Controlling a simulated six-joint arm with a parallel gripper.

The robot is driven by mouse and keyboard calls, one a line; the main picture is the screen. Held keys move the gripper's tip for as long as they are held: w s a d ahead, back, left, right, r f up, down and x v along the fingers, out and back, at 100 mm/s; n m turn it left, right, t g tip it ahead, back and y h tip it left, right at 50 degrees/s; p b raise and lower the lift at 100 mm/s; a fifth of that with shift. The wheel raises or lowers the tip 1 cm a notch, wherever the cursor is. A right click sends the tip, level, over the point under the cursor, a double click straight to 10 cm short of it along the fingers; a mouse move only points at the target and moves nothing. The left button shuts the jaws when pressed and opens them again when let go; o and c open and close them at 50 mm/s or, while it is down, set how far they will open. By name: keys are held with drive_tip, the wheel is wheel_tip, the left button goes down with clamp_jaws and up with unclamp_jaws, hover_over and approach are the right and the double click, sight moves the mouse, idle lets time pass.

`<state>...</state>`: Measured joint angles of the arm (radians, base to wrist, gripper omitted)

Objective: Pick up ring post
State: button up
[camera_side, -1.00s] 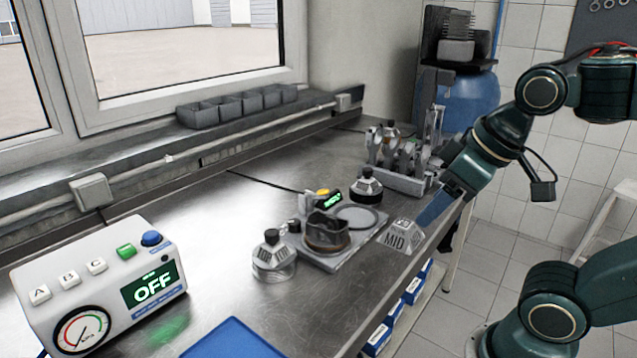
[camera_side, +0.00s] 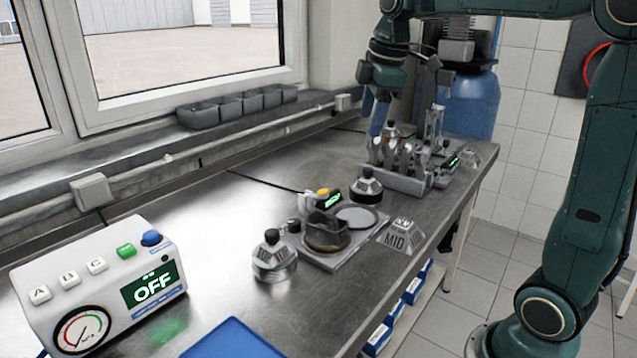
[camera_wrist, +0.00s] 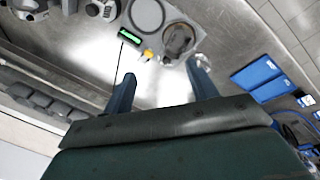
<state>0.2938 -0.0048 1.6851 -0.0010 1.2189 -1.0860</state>
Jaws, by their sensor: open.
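No part is plainly marked as the ring post, and I cannot tell which one it is. A grey station plate (camera_side: 347,255) on the bench carries a dark, open-topped round part (camera_side: 327,232) and a flat ring (camera_side: 357,216). A small pale upright piece (camera_side: 304,205) stands behind them, by a yellow knob (camera_side: 323,193) and a green display. In the wrist view the dark part (camera_wrist: 178,42), flat ring (camera_wrist: 146,13) and yellow knob (camera_wrist: 148,53) lie beyond the fingers. My gripper (camera_side: 376,115) is open and empty, raised near the back rack; its fingers show in the wrist view (camera_wrist: 163,92).
A rack (camera_side: 400,178) holds several upright rod-like parts. Knobbed round parts (camera_side: 273,256) and (camera_side: 367,187) stand beside the plate, and a block marked MID (camera_side: 398,238) is at the front edge. A control box (camera_side: 100,285) reads OFF. The bench's left middle is clear.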

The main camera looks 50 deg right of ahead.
drive_tip(key=w+d+f+n+g, duration=0.25)
drive_tip(key=w+d+n, duration=0.25)
drive_tip(key=w+d, duration=0.45)
drive_tip(key=n, duration=0.4)
approach(368, 169)
drive_tip(key=shift+y, duration=0.4)
drive_tip(key=shift+d+f, duration=0.2)
drive_tip(key=shift+f, duration=1.15)
drive_tip(key=shift+d+f, duration=0.25)
drive_tip(key=shift+f, duration=1.15)
drive_tip(key=shift+w+f, duration=0.1)
drive_tip(key=shift+f, duration=2.45)
drive_tip(key=shift+f, duration=0.1)
clamp_jaws()
drive_tip(key=shift+a, duration=0.1)
